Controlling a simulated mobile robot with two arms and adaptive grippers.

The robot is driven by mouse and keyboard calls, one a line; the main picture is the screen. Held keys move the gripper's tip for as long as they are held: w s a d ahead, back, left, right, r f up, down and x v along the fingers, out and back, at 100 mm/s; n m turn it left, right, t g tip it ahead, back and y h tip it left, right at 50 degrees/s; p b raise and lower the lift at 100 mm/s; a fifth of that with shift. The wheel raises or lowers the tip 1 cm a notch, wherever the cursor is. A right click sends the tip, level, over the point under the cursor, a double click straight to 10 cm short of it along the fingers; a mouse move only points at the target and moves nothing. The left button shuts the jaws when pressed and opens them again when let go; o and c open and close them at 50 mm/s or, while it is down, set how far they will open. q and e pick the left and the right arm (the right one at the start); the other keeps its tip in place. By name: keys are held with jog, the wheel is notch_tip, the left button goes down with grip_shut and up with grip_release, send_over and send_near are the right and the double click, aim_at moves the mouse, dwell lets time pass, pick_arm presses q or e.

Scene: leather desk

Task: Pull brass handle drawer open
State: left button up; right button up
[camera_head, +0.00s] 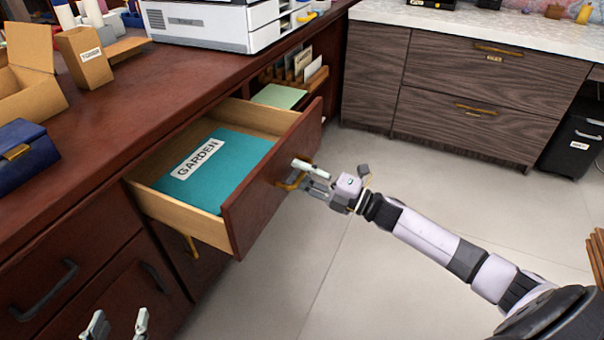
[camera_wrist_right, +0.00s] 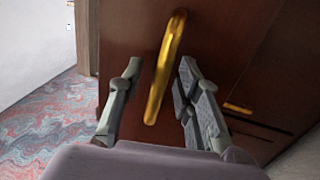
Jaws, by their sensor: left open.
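The drawer (camera_head: 250,218) with the brass handle stands well open from the dark red wooden desk. A teal folder (camera_head: 225,172) labelled GARDEN lies inside it. The brass handle (camera_head: 289,183) is on the drawer's front, partly hidden by my right gripper (camera_head: 306,176). In the right wrist view the brass handle (camera_wrist_right: 166,68) stands between the two fingers of my right gripper (camera_wrist_right: 160,85), with gaps on both sides, so the gripper is open around it. My left gripper (camera_head: 118,323) is open and empty at the bottom left, in front of the desk.
Other desk drawers with dark handles (camera_head: 45,290) are at the lower left. A printer (camera_head: 210,22), cardboard box (camera_head: 84,57) and blue box (camera_head: 22,155) stand on the desktop. A grey wood cabinet (camera_head: 455,85) is at the back. The tiled floor (camera_head: 370,270) right of the drawer is clear.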

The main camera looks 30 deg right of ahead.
pick_arm(q)
jog(key=shift+w+a+f, duration=0.3)
jog(key=shift+w+a, duration=0.05)
jog(key=shift+w, duration=0.25)
pick_arm(e)
jog(key=f+v, duration=0.1)
jog(key=v, duration=0.5)
jog(key=shift+d+f+g, duration=0.2)
jog(key=shift+d+g, duration=0.1)
pick_arm(q)
jog(key=shift+s+r, duration=0.1)
pick_arm(e)
jog(key=shift+w, duration=0.1)
